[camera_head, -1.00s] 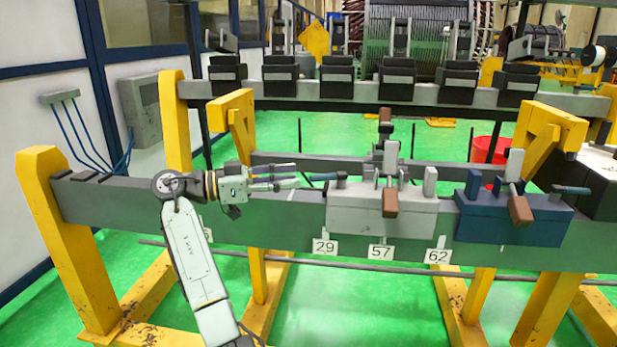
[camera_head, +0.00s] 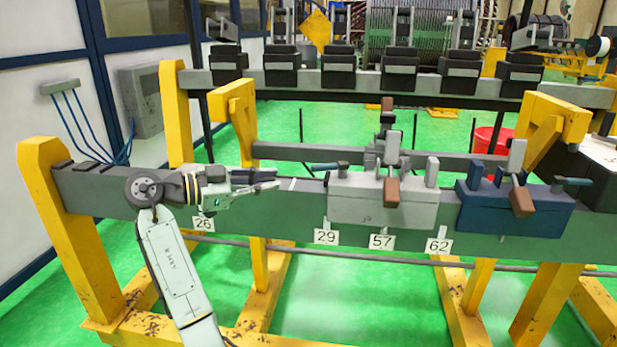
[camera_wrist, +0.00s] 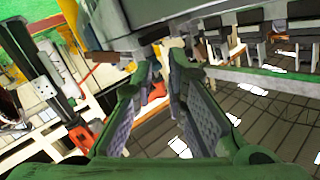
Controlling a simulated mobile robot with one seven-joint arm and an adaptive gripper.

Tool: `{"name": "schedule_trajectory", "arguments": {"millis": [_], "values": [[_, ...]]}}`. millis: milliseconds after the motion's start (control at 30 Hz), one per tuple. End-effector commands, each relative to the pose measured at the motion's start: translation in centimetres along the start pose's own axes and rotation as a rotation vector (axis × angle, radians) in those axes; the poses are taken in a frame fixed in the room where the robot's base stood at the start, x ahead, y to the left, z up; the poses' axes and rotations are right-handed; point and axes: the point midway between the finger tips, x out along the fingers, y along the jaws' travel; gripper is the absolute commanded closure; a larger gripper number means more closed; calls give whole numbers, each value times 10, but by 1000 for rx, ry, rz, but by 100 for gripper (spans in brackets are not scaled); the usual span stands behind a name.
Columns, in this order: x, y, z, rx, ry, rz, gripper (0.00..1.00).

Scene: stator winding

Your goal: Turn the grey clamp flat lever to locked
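The grey clamp (camera_head: 350,205) sits on the long grey beam, right of the middle in the head view. A flat lever with a teal handle (camera_head: 325,167) sticks out leftward from its top left corner. A brown-ended lever (camera_head: 391,191) hangs at the clamp's front. My gripper (camera_head: 278,179) is left of the clamp, its fingers pointing right, a short gap from the teal handle's end. In the wrist view my gripper's two fingers (camera_wrist: 155,95) stand apart with nothing between them. I cannot make out the lever in the wrist view.
A blue clamp (camera_head: 500,212) with its own brown and teal levers stands right of the grey clamp. Number tags (camera_head: 326,236) hang along the beam (camera_head: 270,210). A yellow bracket (camera_head: 233,120) stands behind my gripper. The beam top between gripper and clamp is clear.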

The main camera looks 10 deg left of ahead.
Motion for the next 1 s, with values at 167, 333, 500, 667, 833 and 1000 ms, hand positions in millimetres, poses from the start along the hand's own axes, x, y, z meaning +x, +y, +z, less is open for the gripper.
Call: {"name": "schedule_trajectory", "arguments": {"millis": [167,333,500,667,833,1000], "values": [[1,36,1,392,-169,-179,100],[4,82,-21,769,-300,-310,100],[6,123,-48,1041,-379,-397,100],[7,140,-62,1150,-408,-433,100],[19,134,-64,1161,-409,-435,100],[47,117,-62,1159,-408,-433,100]]}}
